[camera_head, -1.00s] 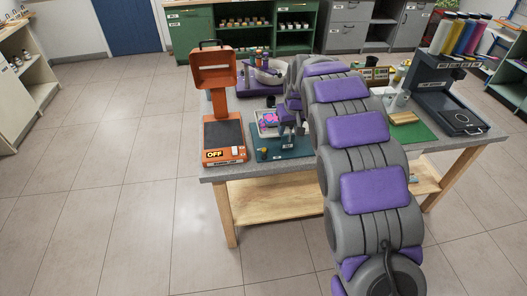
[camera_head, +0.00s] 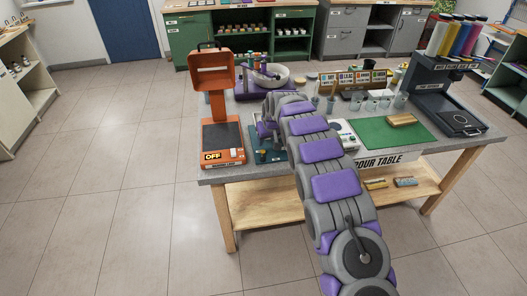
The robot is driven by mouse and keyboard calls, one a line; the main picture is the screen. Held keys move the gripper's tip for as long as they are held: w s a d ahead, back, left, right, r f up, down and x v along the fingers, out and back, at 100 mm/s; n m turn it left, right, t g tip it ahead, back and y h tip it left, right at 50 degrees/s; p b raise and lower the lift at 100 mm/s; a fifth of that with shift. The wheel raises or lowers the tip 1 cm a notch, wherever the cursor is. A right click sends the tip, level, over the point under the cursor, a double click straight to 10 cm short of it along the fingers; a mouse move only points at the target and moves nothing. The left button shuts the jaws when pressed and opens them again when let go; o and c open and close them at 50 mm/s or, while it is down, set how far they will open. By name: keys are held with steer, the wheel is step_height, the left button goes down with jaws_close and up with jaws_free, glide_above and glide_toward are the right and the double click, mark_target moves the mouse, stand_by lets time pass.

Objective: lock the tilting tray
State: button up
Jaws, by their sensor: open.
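A teal base (camera_head: 270,157) lies near the front left of the pour table and belongs to what looks like the tilting tray. My gripper (camera_head: 266,131) is open, low over the back left of the base, partly hidden by my own arm. I cannot tell whether it touches anything.
An orange machine (camera_head: 222,155) marked OFF stands close on the left. A purple device with a white bowl (camera_head: 268,75) is behind. A white control box (camera_head: 343,133), a green mat (camera_head: 390,134), several cups (camera_head: 371,104) and a dark stand (camera_head: 445,95) are to the right.

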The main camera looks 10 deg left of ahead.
mark_target(263, 151)
steer(key=b+x, duration=0.2)
steer(key=x, duration=0.7)
steer(key=shift+w+a+f, duration=0.1)
steer(key=shift+w+f, duration=0.05)
steer(key=shift+f, duration=0.05)
jaws_close()
stand_by(0.3)
